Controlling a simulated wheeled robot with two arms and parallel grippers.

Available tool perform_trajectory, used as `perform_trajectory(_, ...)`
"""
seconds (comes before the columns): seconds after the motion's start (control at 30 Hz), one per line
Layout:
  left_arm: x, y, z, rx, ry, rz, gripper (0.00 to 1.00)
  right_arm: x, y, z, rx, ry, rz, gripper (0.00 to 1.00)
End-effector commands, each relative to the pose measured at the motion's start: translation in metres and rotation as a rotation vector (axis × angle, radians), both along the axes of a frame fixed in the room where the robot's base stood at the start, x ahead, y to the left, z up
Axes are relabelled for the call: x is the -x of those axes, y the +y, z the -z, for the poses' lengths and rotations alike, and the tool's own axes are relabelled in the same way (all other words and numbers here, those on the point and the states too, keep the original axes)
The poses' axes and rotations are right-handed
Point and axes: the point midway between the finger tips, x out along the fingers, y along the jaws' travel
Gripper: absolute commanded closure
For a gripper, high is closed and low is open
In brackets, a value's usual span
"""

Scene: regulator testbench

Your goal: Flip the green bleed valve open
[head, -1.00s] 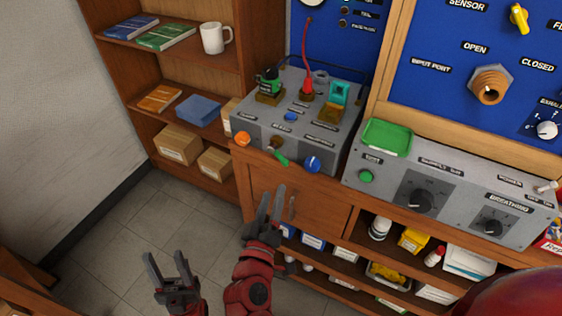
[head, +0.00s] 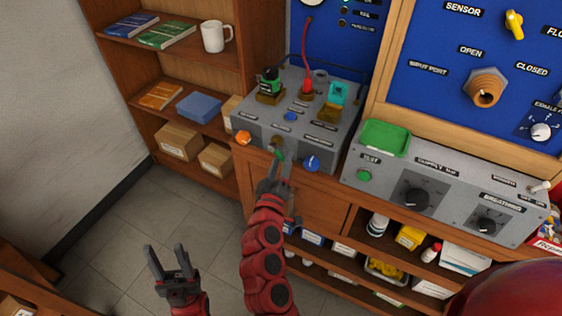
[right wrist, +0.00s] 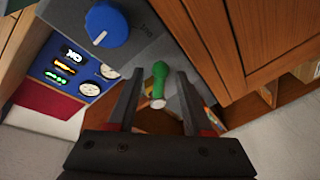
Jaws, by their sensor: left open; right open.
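The green bleed valve lever (head: 279,153) is on the front face of the grey regulator box (head: 335,140), between the orange knob and the blue knob. In the right wrist view the green lever (right wrist: 159,82) shows between the two fingers, with a gap on each side. My right gripper (head: 278,166) is open with its fingertips at the lever. It also shows in the right wrist view (right wrist: 159,74). My left gripper (head: 166,248) is open and empty, low over the floor, away from the box.
The orange knob (head: 243,138) is left of the valve and the blue knob (head: 312,163) is right of it. A wooden cabinet (head: 318,210) lies below the box. A second grey panel (head: 450,195) stands to the right. The floor at left is clear.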

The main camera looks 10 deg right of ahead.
Motion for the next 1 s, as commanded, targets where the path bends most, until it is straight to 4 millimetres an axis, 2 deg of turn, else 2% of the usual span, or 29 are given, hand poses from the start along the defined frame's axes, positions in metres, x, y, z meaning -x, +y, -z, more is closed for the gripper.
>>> perform_trajectory(0.07, 0.000, 0.000, 0.000, 0.000, 0.000, 0.000, 0.50, 0.000, 0.000, 0.000, 0.000, 0.000, 0.000, 0.51)
perform_trajectory(0.33, 0.000, 0.000, 0.000, 0.000, 0.000, 0.000, 0.50, 0.000, 0.000, 0.000, 0.000, 0.000, 0.000, 1.00)
perform_trajectory(0.57, 0.000, 0.000, 0.000, 0.000, 0.000, 0.000, 0.50, 0.000, 0.000, 0.000, 0.000, 0.000, 0.000, 1.00)
perform_trajectory(0.8, 0.000, 0.000, -0.017, 0.000, 0.000, 0.000, 0.50, 0.002, 0.000, -0.008, 0.071, 0.049, -0.003, 1.00)
perform_trajectory(1.0, 0.000, 0.000, -0.021, 0.000, 0.000, 0.000, 0.50, 0.002, -0.002, -0.006, 0.114, 0.085, 0.000, 1.00)
